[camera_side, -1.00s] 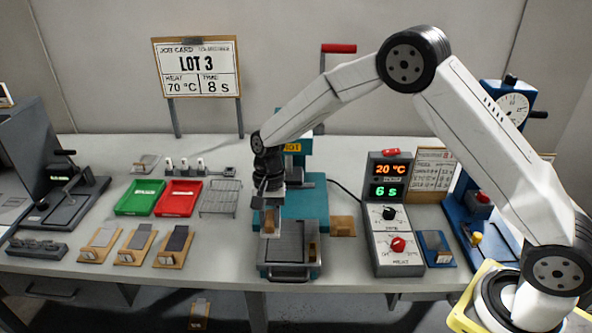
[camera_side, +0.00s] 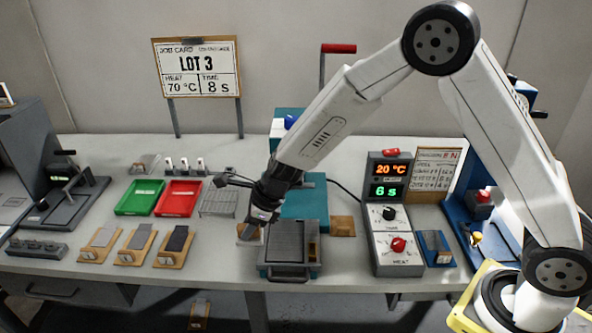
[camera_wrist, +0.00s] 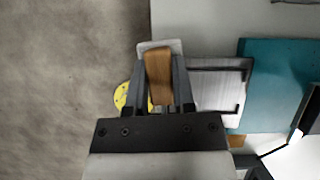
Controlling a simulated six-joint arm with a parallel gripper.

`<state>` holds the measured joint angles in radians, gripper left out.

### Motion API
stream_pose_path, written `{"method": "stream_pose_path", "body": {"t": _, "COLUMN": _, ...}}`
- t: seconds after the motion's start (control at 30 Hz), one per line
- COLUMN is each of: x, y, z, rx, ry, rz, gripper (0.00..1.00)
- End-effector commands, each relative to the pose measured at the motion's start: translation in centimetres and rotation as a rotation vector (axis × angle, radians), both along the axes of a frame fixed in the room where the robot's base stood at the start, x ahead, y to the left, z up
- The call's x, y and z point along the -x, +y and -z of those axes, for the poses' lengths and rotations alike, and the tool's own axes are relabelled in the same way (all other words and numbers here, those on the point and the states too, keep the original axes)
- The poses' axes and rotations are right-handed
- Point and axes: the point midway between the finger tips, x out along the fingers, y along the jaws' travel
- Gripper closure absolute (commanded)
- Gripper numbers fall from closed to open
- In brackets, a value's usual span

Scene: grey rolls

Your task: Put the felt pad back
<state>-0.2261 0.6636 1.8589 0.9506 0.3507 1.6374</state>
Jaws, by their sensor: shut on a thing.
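My gripper (camera_side: 250,230) is just left of the dark press plate (camera_side: 288,241) and tilted. In the wrist view my gripper (camera_wrist: 160,85) is shut on a brown wooden block (camera_wrist: 159,75) with a pale pad beyond its end, which looks like the felt pad (camera_wrist: 172,45). In the side view only a small part of it shows below the fingers, and I cannot tell whether it touches the table. The plate also shows in the wrist view (camera_wrist: 215,88), to the right of the fingers.
A teal press (camera_side: 305,200) stands behind the plate. A wooden block (camera_side: 342,226) and a control box (camera_side: 390,215) reading 20 °C and 6 s are right. Green (camera_side: 140,197) and red (camera_side: 180,197) trays, a wire rack (camera_side: 219,202) and several wooden-based pads (camera_side: 175,245) are left.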

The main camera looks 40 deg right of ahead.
Motion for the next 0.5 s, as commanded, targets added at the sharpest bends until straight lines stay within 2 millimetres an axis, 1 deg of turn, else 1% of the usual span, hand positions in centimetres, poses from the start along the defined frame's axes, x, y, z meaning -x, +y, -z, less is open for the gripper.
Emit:
{"method": "stream_pose_path", "body": {"t": 0.2, "x": 0.0, "y": 0.2, "z": -0.04, "rx": -0.008, "ry": -0.008, "rz": 0.072, "gripper": 1.0}}
{"method": "stream_pose_path", "body": {"t": 0.37, "x": -0.09, "y": 0.23, "z": 0.0, "rx": -0.008, "ry": -0.008, "rz": 0.074, "gripper": 1.0}}
{"method": "stream_pose_path", "body": {"t": 0.5, "x": -0.65, "y": 0.38, "z": 0.22, "rx": -0.008, "ry": -0.009, "rz": 0.072, "gripper": 1.0}}
